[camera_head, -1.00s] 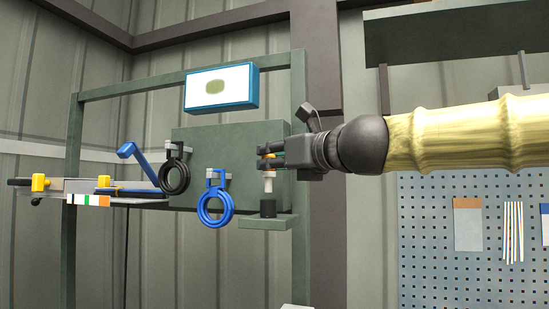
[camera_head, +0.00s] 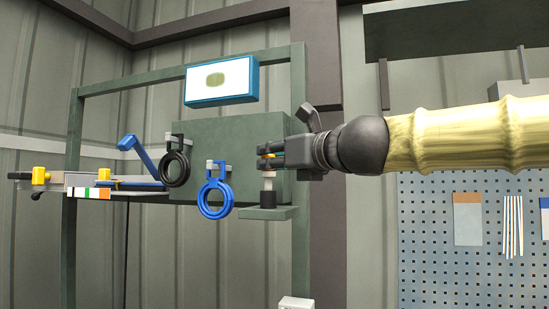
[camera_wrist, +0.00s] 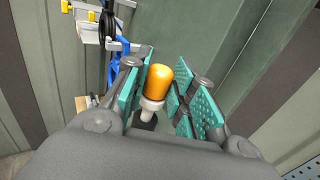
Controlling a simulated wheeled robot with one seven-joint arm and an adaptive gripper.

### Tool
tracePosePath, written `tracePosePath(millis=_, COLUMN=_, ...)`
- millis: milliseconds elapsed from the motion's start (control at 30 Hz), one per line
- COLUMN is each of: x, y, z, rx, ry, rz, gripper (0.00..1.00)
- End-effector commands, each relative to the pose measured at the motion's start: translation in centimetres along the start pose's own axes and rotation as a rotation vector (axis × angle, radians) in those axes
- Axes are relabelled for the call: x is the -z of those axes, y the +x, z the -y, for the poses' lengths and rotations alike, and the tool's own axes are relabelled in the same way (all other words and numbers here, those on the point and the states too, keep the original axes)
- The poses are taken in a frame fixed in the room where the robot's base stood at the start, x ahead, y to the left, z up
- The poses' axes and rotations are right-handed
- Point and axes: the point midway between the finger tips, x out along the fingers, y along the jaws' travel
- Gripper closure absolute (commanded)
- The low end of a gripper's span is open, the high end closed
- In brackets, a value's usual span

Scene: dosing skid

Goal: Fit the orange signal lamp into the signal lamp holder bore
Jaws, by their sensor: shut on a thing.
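The orange signal lamp has an orange cap (camera_wrist: 159,78) over a pale, narrower base (camera_wrist: 150,106). In the head view, a little orange shows between the fingers and the pale base (camera_head: 268,181) points straight down. My gripper (camera_head: 264,155) is shut on the lamp's orange part, coming from the right. The signal lamp holder is a black upright cylinder (camera_head: 268,200) on a small green shelf. The lamp's lower end is right over the holder's top, at or very near it. The bore is hidden, so I cannot tell whether the tip is inside it.
A green box (camera_head: 225,150) stands right behind the lamp and holder. Blue (camera_head: 216,198) and black (camera_head: 176,168) rings hang on hooks to the left. A tray (camera_head: 90,184) with yellow-ended tools is at the far left. A framed panel (camera_head: 222,80) is above.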

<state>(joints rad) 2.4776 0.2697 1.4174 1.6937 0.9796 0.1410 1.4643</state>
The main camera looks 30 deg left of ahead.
Motion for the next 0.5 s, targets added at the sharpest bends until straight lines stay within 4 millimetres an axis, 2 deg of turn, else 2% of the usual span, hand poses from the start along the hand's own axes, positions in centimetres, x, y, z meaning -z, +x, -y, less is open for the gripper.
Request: tracePosePath(millis=500, x=1.06, y=-0.01, z=0.0, rx=0.0, ry=0.0, rz=0.0, gripper=0.98)
